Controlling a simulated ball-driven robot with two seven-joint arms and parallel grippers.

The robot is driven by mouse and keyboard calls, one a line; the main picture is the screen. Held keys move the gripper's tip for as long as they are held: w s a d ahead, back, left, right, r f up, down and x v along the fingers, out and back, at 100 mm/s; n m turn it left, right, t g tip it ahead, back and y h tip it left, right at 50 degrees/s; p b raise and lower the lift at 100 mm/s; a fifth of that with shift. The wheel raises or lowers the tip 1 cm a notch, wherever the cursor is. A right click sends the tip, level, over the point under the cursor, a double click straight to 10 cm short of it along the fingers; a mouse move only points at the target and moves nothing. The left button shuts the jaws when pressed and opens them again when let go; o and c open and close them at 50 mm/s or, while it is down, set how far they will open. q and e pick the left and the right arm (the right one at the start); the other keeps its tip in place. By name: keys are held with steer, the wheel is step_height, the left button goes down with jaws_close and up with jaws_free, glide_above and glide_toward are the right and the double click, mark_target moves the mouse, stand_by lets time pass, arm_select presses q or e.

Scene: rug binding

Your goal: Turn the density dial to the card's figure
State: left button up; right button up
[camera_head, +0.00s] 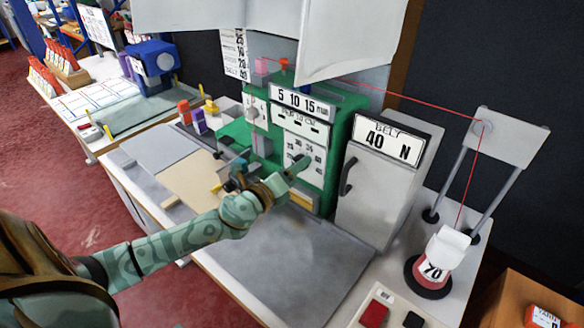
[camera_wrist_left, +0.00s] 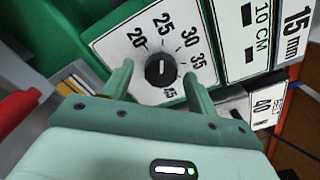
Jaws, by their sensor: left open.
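The density dial (camera_wrist_left: 160,70) is a small black knob on a white plate (camera_wrist_left: 120,48) with figures including 20, 25, 30 and 35. Its white mark seems to point up, near 25. The plate is on the green machine (camera_head: 338,155). My left gripper (camera_wrist_left: 157,76) is open, its two fingers on either side of the dial in the wrist view; I cannot tell whether they touch it. A wall card (camera_head: 235,52) shows several figures, partly covered and too small to read surely.
A grey cabinet marked BELT 40 N (camera_head: 388,142) stands right of the machine. A weight marked 70 (camera_head: 432,271) hangs or stands below a red thread at the right. Purple and orange spools (camera_head: 198,121) stand left. The grey tabletop (camera_head: 285,265) in front is clear.

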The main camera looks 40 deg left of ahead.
arm_select(q)
steer(key=s+a+b, duration=0.1)
steer(key=s+b, duration=0.2)
steer(key=s, duration=1.3)
steer(key=shift+s+a, duration=0.15)
steer(key=shift+a, duration=0.05)
arm_select(e)
steer(key=shift+s+f, duration=0.25)
steer(key=shift+f, duration=0.5)
steer(key=shift+s+f, duration=0.25)
steer(key=shift+f, duration=0.45)
steer(key=shift+s, duration=0.1)
